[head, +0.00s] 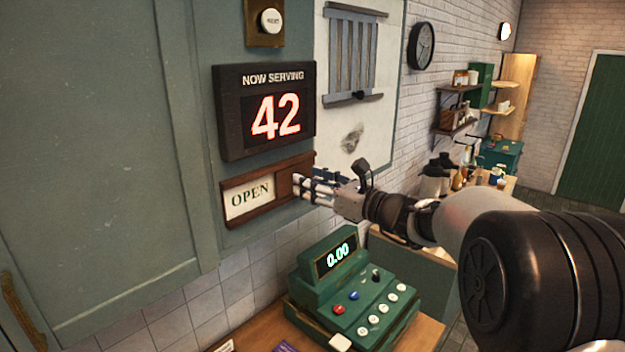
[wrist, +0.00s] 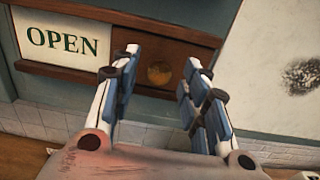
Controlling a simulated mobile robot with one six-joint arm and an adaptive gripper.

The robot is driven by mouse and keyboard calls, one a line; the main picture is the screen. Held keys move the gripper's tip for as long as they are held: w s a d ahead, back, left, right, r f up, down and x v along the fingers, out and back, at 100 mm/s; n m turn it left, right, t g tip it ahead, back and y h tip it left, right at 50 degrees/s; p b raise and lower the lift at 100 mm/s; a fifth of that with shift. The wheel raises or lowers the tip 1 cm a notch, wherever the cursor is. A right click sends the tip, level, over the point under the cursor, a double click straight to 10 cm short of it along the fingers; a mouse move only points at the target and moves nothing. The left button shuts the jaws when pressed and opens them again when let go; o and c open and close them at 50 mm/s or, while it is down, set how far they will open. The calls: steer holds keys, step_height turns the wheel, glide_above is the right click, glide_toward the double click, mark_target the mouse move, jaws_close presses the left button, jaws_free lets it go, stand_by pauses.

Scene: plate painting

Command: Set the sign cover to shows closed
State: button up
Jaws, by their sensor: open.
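The sign (head: 268,190) hangs on the green wall panel below the number display, in a brown wooden frame. Its left part reads OPEN (head: 250,198) on a cream plate, also seen in the wrist view (wrist: 62,40). A brown wooden sliding cover (wrist: 150,50) fills the right part and hides what is behind it. A round brass-coloured knob (wrist: 159,73) sits on the cover. My gripper (head: 298,184) is in front of the cover's right part. In the wrist view its fingers (wrist: 163,68) are apart, one on each side of the knob, with nothing visibly gripped.
The NOW SERVING display (head: 265,110) showing 42 is just above the sign. A green cash register (head: 350,285) stands on the counter below. A small barred shutter (head: 352,55) is to the upper right. Free wall lies right of the sign.

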steer(key=shift+a, duration=0.15)
jaws_close()
stand_by(0.5)
